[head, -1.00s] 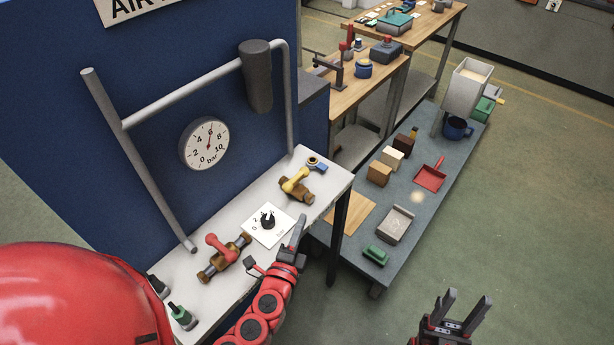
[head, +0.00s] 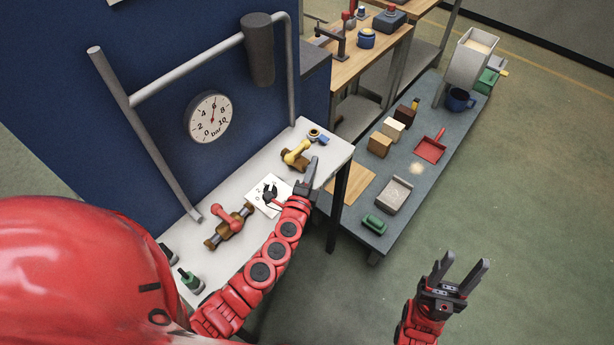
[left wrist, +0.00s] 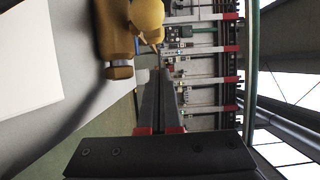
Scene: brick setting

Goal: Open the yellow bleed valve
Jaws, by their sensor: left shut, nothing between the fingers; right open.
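The yellow bleed valve (head: 297,154) sits on a brass body near the right end of the white bench top (head: 235,267). Its yellow handle also shows large at the top of the left wrist view (left wrist: 146,14), with the brass body (left wrist: 116,40) beside it. My left gripper (head: 313,163) is shut and empty, just right of the valve and a little in front of it. In the left wrist view its fingertips (left wrist: 160,72) point toward the handle; whether they touch it I cannot tell. My right gripper (head: 463,263) is open and empty over the floor at the right.
A red-handled valve (head: 228,220) and a white plate with a black knob (head: 270,195) sit left of the yellow valve. A blue ring-shaped part (head: 316,135) lies behind it. A round gauge (head: 210,117) hangs on the blue panel. A low grey cart (head: 405,220) stands right.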

